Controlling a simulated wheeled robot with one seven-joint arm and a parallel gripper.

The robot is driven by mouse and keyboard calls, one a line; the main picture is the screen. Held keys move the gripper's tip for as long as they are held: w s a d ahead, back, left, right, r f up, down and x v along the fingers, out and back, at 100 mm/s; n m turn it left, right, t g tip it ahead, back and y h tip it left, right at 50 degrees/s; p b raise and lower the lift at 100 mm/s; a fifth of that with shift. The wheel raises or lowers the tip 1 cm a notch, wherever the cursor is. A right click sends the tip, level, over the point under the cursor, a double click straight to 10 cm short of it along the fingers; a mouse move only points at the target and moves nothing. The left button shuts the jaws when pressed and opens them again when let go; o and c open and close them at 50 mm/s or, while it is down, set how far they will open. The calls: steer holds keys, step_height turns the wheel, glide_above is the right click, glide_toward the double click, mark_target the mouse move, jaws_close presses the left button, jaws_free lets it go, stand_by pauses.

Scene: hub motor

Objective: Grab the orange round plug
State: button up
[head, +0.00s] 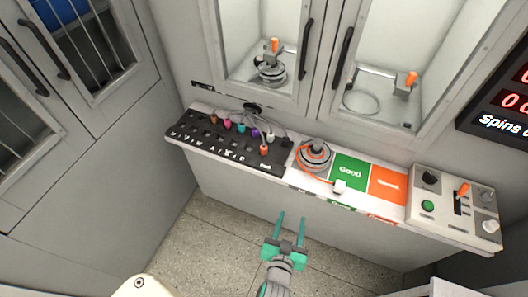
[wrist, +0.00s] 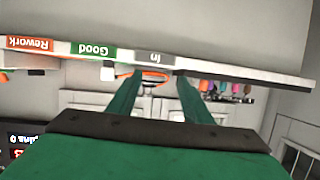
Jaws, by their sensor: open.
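The orange round plug (head: 264,149) stands at the front right of the black plug panel (head: 215,143), close to the panel's right end. Brown, pink (head: 227,124), teal (head: 241,127), purple (head: 255,132) and white (head: 270,136) plugs stand in a row behind it, with cables at the back. My gripper (head: 291,216) is open and empty. It is in front of the counter, apart from the plug and to its lower right in the head view. In the wrist view the counter appears upside down and the small colored plugs (wrist: 236,88) show right of my fingers.
A hub motor (head: 313,155) with an orange cable and white connector (head: 340,187) sits right of the panel. Green Good (head: 350,172) and orange Rework (head: 388,184) areas follow, then a control box (head: 455,205). Cabinets with handles stand behind. The floor in front is clear.

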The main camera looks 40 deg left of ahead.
steer(key=w+a+r+n+g+y, duration=0.2)
steer(key=w+a, duration=0.5)
steer(key=a, duration=0.2)
steer(key=n+g+y, duration=0.1)
steer(key=n+y, duration=0.1)
glide_toward(264, 151)
steer(key=x, duration=0.6)
steer(key=shift+w+d, duration=0.15)
steer(key=shift+w, duration=0.2)
steer(key=shift+a+x, duration=0.2)
steer(key=shift+x, duration=2.45)
steer(key=shift+s, duration=0.15)
jaws_close()
steer(key=shift+r, duration=0.1)
